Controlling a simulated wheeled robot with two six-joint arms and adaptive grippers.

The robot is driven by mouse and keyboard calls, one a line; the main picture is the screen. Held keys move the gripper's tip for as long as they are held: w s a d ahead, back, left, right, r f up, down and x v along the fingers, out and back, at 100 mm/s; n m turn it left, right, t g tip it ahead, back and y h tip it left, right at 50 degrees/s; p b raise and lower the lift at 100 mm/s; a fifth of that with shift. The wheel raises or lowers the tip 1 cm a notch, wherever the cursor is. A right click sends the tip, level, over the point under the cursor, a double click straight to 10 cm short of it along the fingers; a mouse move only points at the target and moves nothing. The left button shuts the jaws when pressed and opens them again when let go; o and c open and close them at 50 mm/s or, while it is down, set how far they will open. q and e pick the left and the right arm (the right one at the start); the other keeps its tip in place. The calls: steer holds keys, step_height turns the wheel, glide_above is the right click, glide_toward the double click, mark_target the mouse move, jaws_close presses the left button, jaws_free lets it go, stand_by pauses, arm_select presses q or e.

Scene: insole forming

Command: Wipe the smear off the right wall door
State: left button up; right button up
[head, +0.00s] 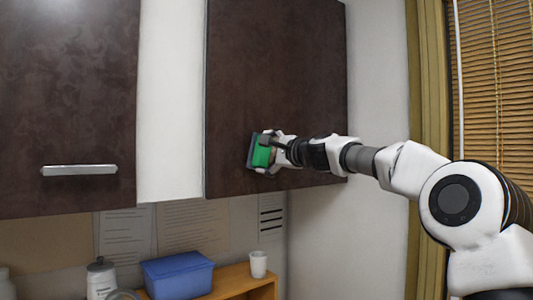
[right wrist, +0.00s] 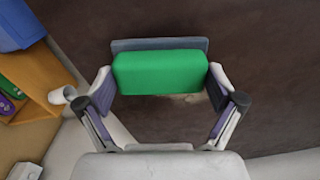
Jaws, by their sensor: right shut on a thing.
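The right wall door (head: 285,80) is a dark brown, mottled panel, shut, and it also fills much of the right wrist view (right wrist: 270,110). My right gripper (head: 271,151) is at the lower part of this door. It is shut on a green wiper block with a grey-blue pad (right wrist: 160,73), one finger at each end. The pad faces the door and appears to be against it. A pale smear (right wrist: 190,97) shows on the door beside the green block in the right wrist view; part of it may be hidden by the block. My left gripper is not in view.
A left wall door (head: 70,110) with a metal handle (head: 79,170) hangs beyond a white panel. Below are a blue box (head: 178,275), a wooden shelf (head: 235,279), a white cup (head: 258,263) and a kettle (head: 101,278). A window blind (head: 495,80) is at right.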

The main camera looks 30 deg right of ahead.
steer(key=shift+w+p, duration=0.4)
steer(key=shift+w, duration=0.5)
